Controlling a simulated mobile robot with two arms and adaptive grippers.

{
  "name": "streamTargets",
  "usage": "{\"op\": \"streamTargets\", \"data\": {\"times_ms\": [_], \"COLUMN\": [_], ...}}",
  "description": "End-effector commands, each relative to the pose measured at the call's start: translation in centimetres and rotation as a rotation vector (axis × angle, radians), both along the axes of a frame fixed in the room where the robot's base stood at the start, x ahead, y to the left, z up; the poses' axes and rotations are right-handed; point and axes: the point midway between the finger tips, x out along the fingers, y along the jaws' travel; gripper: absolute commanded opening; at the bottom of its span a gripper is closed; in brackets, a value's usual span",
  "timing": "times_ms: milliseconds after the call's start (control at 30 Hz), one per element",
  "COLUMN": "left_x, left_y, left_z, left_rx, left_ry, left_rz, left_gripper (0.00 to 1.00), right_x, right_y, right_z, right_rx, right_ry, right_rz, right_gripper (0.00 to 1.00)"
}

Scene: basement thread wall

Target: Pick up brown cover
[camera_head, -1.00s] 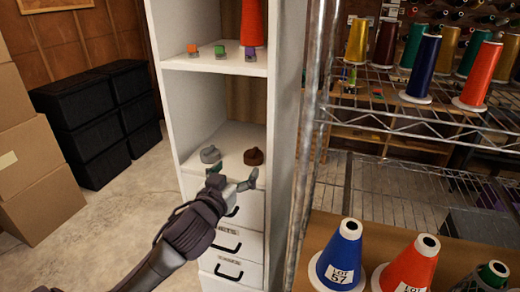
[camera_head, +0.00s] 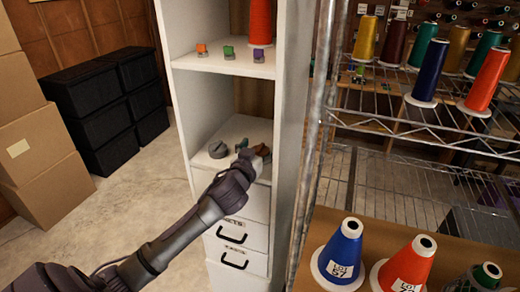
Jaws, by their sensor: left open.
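The brown cover (camera_head: 266,160) is on the lower open shelf of the white cabinet, at its front right. It is mostly hidden by my left gripper (camera_head: 252,149). My left gripper is open, with its fingers right at the cover. I cannot tell whether they touch it or stand around it. My right gripper is not in view.
A grey cover (camera_head: 218,150) lies on the same shelf, left of the gripper. The white shelf above (camera_head: 225,67) holds small coloured pieces and a red cone. Drawers are below. A wire rack (camera_head: 420,130) with thread cones stands right; black bins (camera_head: 90,110) stand left.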

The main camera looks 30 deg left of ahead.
Motion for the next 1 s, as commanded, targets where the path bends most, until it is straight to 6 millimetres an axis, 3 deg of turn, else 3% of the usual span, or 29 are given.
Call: {"op": "streamTargets", "data": {"times_ms": [100, 367, 833, 1000], "left_x": [0.0, 0.0, -0.2, -0.4], "left_y": [0.0, 0.0, 0.0, -0.1], "left_z": [0.0, 0.0, 0.3, 2.1], "left_rx": [0.000, 0.000, -0.001, -0.001], "left_ry": [0.000, 0.000, -0.002, -0.006], "left_rz": [0.000, 0.000, 0.000, 0.000], "left_gripper": [0.83, 0.42, 0.42, 0.42], "right_x": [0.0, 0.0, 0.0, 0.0], "right_y": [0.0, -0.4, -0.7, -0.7], "right_z": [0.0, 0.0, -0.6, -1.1], "right_rx": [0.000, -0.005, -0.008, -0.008], "right_ry": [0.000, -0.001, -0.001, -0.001], "right_rz": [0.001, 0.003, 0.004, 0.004], "right_gripper": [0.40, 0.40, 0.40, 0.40]}}
